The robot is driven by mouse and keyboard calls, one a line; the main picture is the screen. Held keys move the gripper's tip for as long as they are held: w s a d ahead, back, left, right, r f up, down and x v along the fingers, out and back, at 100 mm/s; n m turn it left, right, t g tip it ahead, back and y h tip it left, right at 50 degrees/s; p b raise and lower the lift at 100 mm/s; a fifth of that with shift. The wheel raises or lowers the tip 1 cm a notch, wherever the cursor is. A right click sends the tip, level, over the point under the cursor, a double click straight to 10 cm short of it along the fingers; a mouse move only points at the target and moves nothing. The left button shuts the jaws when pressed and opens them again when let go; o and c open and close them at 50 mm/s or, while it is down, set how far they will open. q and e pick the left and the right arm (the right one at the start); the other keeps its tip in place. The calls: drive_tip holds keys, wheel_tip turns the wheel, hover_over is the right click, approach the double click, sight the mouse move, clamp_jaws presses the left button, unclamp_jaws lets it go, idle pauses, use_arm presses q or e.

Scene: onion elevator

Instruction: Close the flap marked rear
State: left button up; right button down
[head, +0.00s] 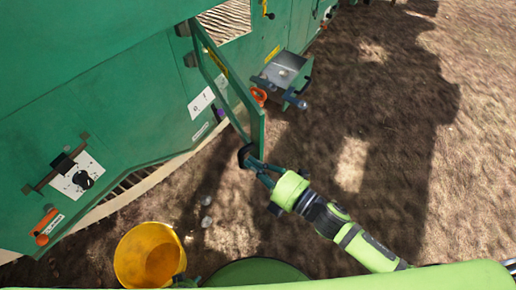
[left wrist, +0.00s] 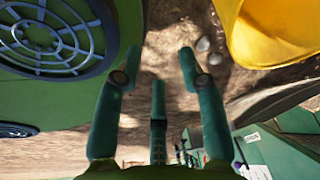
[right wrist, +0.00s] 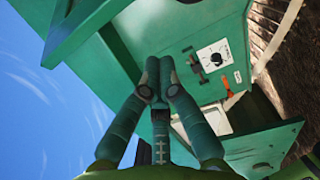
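A green flap (head: 258,125) stands open from the green machine's side, its outer end toward the ground at the right. A yellow strip is on its inner face; I cannot read any marking as rear. My right gripper (head: 250,160) is at the flap's lower outer end, beside a dark piece there; contact is unclear. In the right wrist view its fingers (right wrist: 153,75) are together, with nothing visible between them and green panels close around. My left gripper (left wrist: 157,62) is open and empty, pointing at the ground, with its third finger in the middle.
A yellow bucket (head: 150,255) stands on the soil by the machine and also shows in the left wrist view (left wrist: 275,30). A grey metal tray (head: 282,72) with an orange ring juts out beyond the flap. A black knob (head: 83,180) sits on the wall. Open soil lies right.

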sight(258, 151)
use_arm(q)
drive_tip(key=shift+s+r+g, duration=0.1)
drive_tip(key=shift+s+g, duration=0.2)
drive_tip(key=shift+s, duration=0.6)
use_arm(e)
drive_tip(key=w, duration=0.2)
drive_tip(key=w+d, duration=0.1)
drive_tip(key=w, duration=0.1)
drive_tip(key=shift+w, duration=0.15)
